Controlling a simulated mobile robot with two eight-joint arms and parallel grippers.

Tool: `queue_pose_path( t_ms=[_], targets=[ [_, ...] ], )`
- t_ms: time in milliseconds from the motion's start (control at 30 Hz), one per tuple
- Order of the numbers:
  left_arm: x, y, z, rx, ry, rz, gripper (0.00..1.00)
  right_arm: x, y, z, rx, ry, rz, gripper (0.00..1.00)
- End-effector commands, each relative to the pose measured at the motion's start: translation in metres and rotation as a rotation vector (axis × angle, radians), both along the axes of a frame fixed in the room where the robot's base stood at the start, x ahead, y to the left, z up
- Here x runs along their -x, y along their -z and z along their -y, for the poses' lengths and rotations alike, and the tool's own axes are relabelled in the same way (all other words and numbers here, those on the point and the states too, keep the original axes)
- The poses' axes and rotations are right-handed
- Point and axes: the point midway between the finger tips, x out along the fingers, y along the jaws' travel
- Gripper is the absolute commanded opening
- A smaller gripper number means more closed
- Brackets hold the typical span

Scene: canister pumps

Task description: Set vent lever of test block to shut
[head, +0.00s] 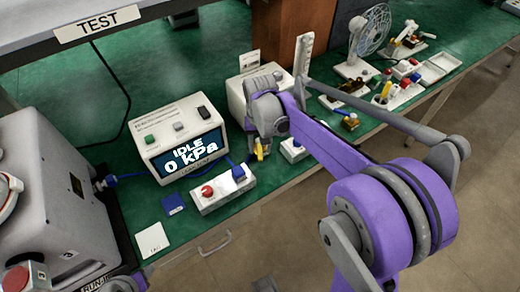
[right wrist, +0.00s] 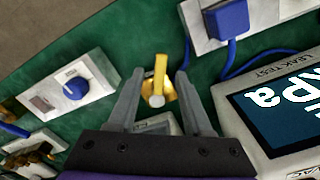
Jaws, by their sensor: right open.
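A yellow vent lever (right wrist: 160,70) on a brass fitting shows in the right wrist view, pointing up in the picture. In the head view its yellow end (head: 260,152) peeks out below my right gripper (head: 258,138). In the right wrist view my right gripper (right wrist: 161,76) is open, with one finger on each side of the lever and green gaps between. I cannot tell whether either finger touches it. A white block (head: 238,98), perhaps the test block, stands behind the gripper and is partly hidden by it.
A leak tester (head: 160,115) reading "IDLE 0 kPa" stands left of the gripper. A small blue-knob box (head: 293,150) sits close right. A fan (head: 370,32) and small parts fill the bench's far end.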

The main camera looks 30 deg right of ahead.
Motion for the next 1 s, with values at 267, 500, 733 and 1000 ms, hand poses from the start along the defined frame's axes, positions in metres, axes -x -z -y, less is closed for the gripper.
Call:
queue_pose_path(
  t_ms=[267, 500, 733, 1000],
  targets=[
    [0.0, 0.002, 0.0, 0.0, 0.0, -0.001, 0.5, 0.0, 0.017, 0.0, 0.0, 0.0, 0.0, 0.5],
    [0.0, 0.002, 0.0, 0.0, 0.0, -0.001, 0.5, 0.0, 0.017, 0.0, 0.0, -0.001, 0.001, 0.45],
    [0.0, 0.002, 0.0, 0.0, 0.0, -0.001, 0.5, 0.0, 0.017, 0.0, 0.0, -0.001, 0.001, 0.03],
    [0.0, 0.002, 0.0, 0.0, 0.0, -0.001, 0.5, 0.0, 0.017, 0.0, 0.0, 0.0, 0.001, 0.0]
  ],
)
